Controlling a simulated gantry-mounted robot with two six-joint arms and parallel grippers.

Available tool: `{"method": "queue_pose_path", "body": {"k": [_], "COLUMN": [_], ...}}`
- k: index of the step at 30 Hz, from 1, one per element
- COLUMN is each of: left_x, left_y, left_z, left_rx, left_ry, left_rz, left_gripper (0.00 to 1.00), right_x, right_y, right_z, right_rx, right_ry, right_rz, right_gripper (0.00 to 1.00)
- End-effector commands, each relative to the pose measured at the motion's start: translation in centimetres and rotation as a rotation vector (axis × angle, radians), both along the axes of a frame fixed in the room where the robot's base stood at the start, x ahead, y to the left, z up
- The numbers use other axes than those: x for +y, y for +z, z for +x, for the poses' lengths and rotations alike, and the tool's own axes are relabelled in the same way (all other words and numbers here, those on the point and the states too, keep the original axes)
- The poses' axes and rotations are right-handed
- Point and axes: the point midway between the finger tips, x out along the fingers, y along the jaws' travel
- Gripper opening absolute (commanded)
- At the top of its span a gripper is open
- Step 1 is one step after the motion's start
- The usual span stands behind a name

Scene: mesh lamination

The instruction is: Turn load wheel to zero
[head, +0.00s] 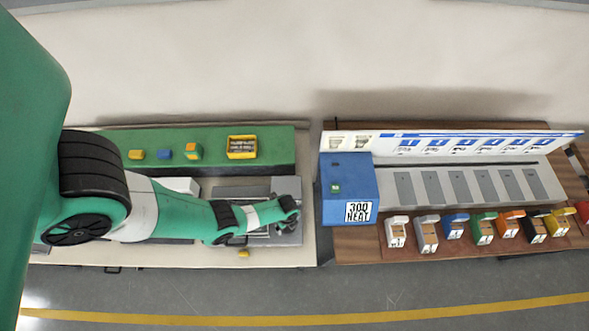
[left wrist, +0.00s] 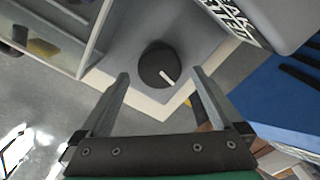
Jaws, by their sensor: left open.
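The load wheel (left wrist: 157,62) is a dark round knob with a white pointer mark, on a grey surface in the left wrist view. Its mark points toward the lower right of that picture. My left gripper (left wrist: 160,73) is open, with one fingertip to each side of the wheel and a gap on both sides. It does not touch the wheel, and I cannot tell its height above it. In the head view my left gripper (head: 288,217) is over the right end of the left bench, and the wheel cannot be made out there. My right gripper is not in view.
A grey box with black lettering (left wrist: 238,18) stands close to the wheel in the left wrist view. A clear-walled frame (left wrist: 55,35) is at its upper left. In the head view a blue box (head: 347,190) stands on the wooden bench, right of the gripper, across a narrow gap.

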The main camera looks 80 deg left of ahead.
Motion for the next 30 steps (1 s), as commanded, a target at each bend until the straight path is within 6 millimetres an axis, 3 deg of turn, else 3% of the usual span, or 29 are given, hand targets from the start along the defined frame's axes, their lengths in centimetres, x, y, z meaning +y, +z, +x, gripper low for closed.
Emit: {"method": "queue_pose_path", "body": {"k": [1, 5, 16, 30], "left_x": [0.0, 0.1, 0.1, 0.1], "left_y": [-1.7, -2.9, -3.0, -3.0], "left_z": [0.0, 0.0, -0.1, -0.1], "left_rx": [0.000, 0.000, 0.000, 0.000], "left_ry": [0.001, 0.003, 0.003, 0.002], "left_rz": [0.000, 0.000, 0.000, 0.000], "left_gripper": [1.00, 1.00, 1.00, 0.17], "right_x": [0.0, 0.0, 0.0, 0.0], "right_y": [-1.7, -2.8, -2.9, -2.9], "right_z": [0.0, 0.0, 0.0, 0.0], "right_rx": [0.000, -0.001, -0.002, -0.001], "right_ry": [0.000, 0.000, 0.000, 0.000], "right_rz": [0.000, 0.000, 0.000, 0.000], "right_gripper": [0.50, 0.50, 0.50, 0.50]}}
